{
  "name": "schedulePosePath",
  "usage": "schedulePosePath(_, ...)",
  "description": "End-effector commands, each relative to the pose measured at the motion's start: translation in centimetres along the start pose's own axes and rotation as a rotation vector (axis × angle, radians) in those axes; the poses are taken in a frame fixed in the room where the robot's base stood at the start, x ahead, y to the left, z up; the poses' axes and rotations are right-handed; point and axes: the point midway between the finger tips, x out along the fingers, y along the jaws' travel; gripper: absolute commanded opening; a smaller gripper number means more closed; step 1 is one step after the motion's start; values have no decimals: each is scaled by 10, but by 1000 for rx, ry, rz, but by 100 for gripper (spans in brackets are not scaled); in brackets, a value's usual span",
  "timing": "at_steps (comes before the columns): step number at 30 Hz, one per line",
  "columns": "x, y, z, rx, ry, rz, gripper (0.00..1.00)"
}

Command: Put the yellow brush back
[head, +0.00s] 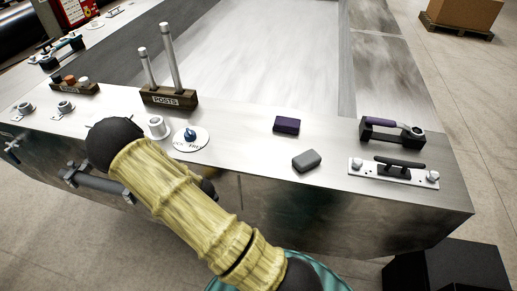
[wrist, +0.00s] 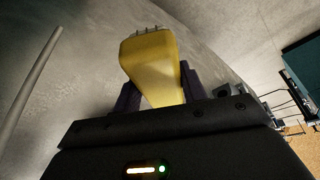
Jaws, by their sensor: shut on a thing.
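The yellow brush (wrist: 152,62) is in the wrist view, between the dark purple fingers of my gripper (wrist: 158,88). My gripper is shut on it, and the brush's wide end points away from the wrist. A row of small dark bits shows along that far end. The brush's lower part is hidden by the gripper body. In the head view neither the brush nor my gripper can be made out. My own arm covers the lower left of that view.
A metal worktop (head: 240,152) has a wooden block marked POSTS (head: 168,97) with two upright rods. A purple block (head: 287,125), a grey block (head: 306,160), a dial (head: 190,138) and a black holder with a purple-handled tool (head: 391,131) stand along the front. A black box (head: 447,268) is at lower right.

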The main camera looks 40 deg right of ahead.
Motion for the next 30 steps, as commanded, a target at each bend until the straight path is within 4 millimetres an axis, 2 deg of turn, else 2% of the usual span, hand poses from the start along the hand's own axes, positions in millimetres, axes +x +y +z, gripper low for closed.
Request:
schedulePosePath(14,-3,-1,-2,-1,0,-1,17)
schedulePosePath(17,-13,-1,-6,-1,1,-1,17)
schedulePosePath(25,-64,0,-27,0,1,0,17)
schedulePosePath(30,-88,0,-36,0,0,0,17)
